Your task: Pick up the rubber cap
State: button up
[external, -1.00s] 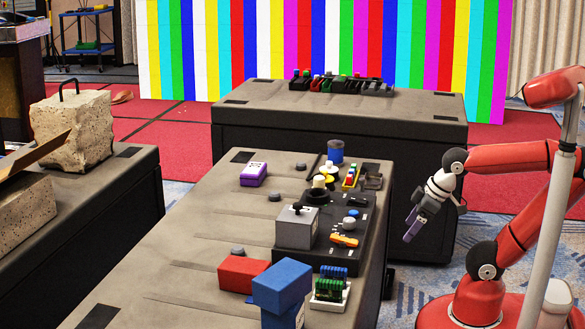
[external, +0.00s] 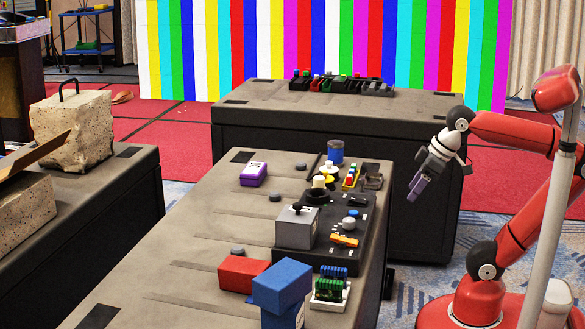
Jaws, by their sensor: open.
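I cannot tell for sure which thing is the rubber cap. Several small dark grey round pieces lie on the near case top: one at the far side (external: 300,167), one near the middle (external: 275,198) and one by the red block (external: 238,250). A black round piece (external: 317,195) with a pale knob also stands on the dark panel. My gripper (external: 413,196) is open and empty. It hangs tilted down in the air to the right of the case, apart from everything on it.
The near case (external: 210,220) carries a purple box (external: 254,174), a grey box (external: 297,230), a red block (external: 242,274), a blue block (external: 282,285), a blue cylinder (external: 336,152) and a dark panel (external: 355,225). A second case (external: 270,98) stands behind. The near case's left part is mostly clear.

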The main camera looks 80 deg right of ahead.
jog(key=w+d+r+m+g+y, duration=0.1)
jog(key=w+r+m+y, duration=0.15)
jog(key=w+m, duration=0.55)
jog(key=w+d+r+m+g+y, duration=0.1)
jog(key=w+r+m, duration=0.25)
jog(key=w, duration=0.95)
jog(key=m+t+y+b, duration=0.1)
jog(key=m+y, duration=0.3)
jog(key=m, duration=0.9)
send_near(276, 192)
notch_tip(276, 192, up, 4)
jog(key=shift+n, duration=0.35)
jog(key=f, duration=0.4)
jog(key=shift+a, duration=0.2)
jog(key=shift+w+a+f, duration=0.1)
jog(key=shift+w+f, duration=0.05)
jog(key=shift+f, duration=0.5)
jog(key=b+x, duration=0.1)
jog(key=x, duration=0.6)
jog(key=shift+w+a, duration=0.2)
jog(key=c, duration=1.1)
